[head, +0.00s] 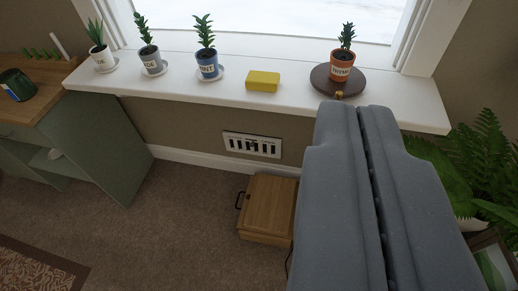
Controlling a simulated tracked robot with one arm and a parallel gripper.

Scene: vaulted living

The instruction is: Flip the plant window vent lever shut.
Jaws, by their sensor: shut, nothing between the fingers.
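A white vent plate (231,137) with several dark upright slots is set in the wall under the window sill. A small dark piece shows near its middle; I cannot tell clearly whether this is the lever or which way it points. My gripper (356,108) fills the right of the view as two long grey fingers. They lie side by side, shut and empty, with a thin dark seam between them. The fingers are to the right of the vent in the picture and do not visibly touch it.
The white sill (300,80) holds several potted plants, a yellow block (263,81) and a terracotta pot (342,66) on a dark round board. A wooden box (268,207) stands on the carpet below the vent. A green cabinet (95,140) is left; ferns (480,165) are right.

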